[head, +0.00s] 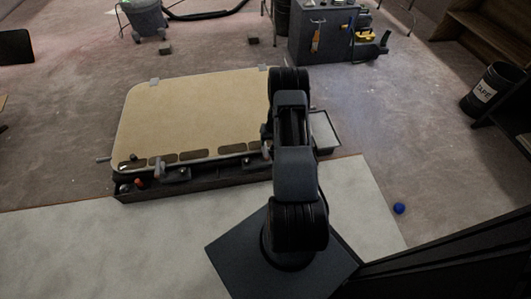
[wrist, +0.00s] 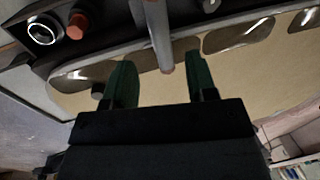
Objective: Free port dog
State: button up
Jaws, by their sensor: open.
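A hatch with a tan panel (head: 195,105) lies in a dark frame in the head view. A grey dog with a lever (head: 160,170) sits on its near edge towards the left. Another dog (head: 266,150) shows at the right, partly hidden by my arm. In the wrist view my gripper (wrist: 163,68) is open, with green fingers apart. A grey lever (wrist: 160,38) reaches down from the top, its rounded end in the gap between the fingers. I see no clear contact, and cannot tell which dog it belongs to. My gripper is hidden in the head view.
An orange-red cap (wrist: 78,25) and a bright ring (wrist: 42,33) lie left of the lever. A shallow tray (head: 323,130) stands right of the hatch. A blue ball (head: 399,208) lies on the floor at right.

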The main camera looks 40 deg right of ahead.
aim_at(266, 149)
jog(key=f, duration=0.2)
jog(key=a+f+b, duration=0.1)
jog(key=f, duration=0.2)
jog(key=f+b, duration=0.1)
jog(key=f, duration=0.1)
jog(key=shift+w+a+f, duration=0.2)
jog(key=shift+w, duration=0.15)
jog(key=c, duration=0.9)
